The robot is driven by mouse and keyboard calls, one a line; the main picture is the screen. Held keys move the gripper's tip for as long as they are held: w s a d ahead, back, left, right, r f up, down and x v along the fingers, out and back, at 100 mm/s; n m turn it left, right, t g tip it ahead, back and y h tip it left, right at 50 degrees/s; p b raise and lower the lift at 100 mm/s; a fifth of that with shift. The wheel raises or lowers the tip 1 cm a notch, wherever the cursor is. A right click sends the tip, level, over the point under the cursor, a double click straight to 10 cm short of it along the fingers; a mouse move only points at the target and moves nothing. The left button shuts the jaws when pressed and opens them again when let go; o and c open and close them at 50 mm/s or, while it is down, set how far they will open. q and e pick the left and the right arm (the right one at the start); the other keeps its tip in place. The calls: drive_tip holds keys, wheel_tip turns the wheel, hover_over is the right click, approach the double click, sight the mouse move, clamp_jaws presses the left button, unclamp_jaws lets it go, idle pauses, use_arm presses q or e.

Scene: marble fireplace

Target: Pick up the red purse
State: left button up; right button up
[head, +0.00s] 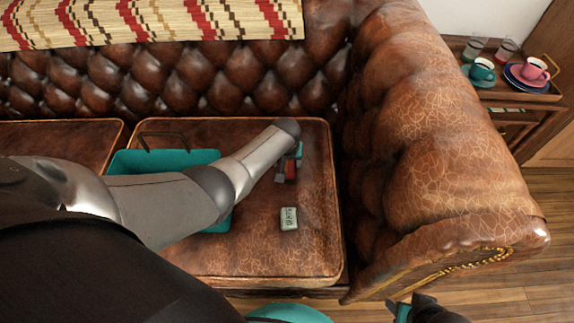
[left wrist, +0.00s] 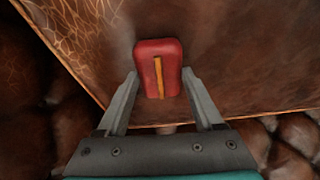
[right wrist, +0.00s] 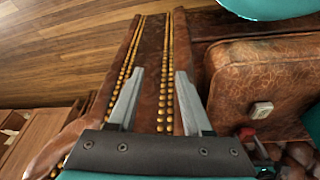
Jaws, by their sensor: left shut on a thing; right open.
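The red purse (head: 291,169) is at the right part of the leather sofa seat in the head view, partly hidden by my left gripper (head: 285,173). In the left wrist view the red purse (left wrist: 148,52) has a yellow-orange stripe down its middle and sits between the fingertips. My left gripper (left wrist: 160,78) is shut on it. I cannot tell whether the purse still touches the seat. My right gripper (right wrist: 160,72) is open and empty, in front of the studded sofa arm; only a dark part of that arm shows at the head view's bottom edge.
A small pale box (head: 289,218) lies on the sofa seat (head: 318,250). A teal container (head: 130,163) stands left, partly behind my left arm. The thick sofa arm (head: 430,160) bounds the right side. A wooden side table (head: 512,92) holds cups and glasses.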

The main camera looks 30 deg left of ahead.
use_arm(q)
drive_tip(key=c, duration=0.4)
drive_tip(key=shift+r, duration=0.2)
